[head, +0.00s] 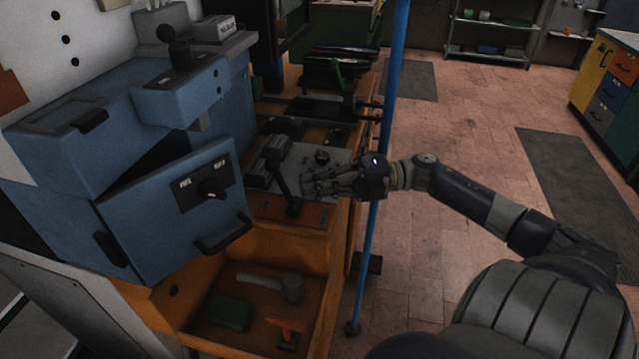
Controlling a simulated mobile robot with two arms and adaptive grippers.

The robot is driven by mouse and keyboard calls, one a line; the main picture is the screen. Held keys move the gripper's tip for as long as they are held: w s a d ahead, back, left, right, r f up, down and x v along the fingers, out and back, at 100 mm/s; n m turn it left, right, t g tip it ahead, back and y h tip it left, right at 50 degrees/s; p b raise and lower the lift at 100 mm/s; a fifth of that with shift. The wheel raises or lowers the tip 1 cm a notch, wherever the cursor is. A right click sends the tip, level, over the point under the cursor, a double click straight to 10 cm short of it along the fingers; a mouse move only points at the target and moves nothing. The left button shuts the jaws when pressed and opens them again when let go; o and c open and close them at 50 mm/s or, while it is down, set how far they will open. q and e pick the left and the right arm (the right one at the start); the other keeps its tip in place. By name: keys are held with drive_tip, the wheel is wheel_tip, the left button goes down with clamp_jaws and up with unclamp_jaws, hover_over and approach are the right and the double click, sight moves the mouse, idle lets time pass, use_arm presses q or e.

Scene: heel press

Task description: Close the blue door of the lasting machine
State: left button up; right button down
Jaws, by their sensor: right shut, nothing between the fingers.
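The blue door (150,225) is on the front of the blue lasting machine (75,130) at the left. It stands ajar, swung out from the body, with a dark gap along its top. The door carries a black knob plate (205,188) and a dark bar handle (224,233) near its lower right corner. My right gripper (308,184) is shut and empty, to the right of the door and apart from it, over the grey plate on the bench. My left gripper is not in view.
A black lever (283,182) stands between the door and my right gripper. A blue pole (377,200) rises behind my right wrist. An open wooden drawer (315,262) below holds a hammer (275,285) and a green block (228,312).

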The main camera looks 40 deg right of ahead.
drive_tip(key=s+a+r+m+t+h+p, duration=0.1)
drive_tip(key=s+a+r+m+t+p, duration=0.1)
drive_tip(key=s+p, duration=0.5)
drive_tip(key=p, duration=0.4)
approach(239, 189)
drive_tip(key=w+a, duration=0.2)
drive_tip(key=a, duration=0.4)
drive_tip(key=shift+w+r, duration=0.2)
drive_tip(key=shift+w, duration=0.05)
drive_tip(key=shift+w+d+f+b, duration=0.1)
drive_tip(key=shift+w+d+b, duration=0.05)
drive_tip(key=shift+w+b, duration=0.75)
drive_tip(key=shift+w, duration=0.75)
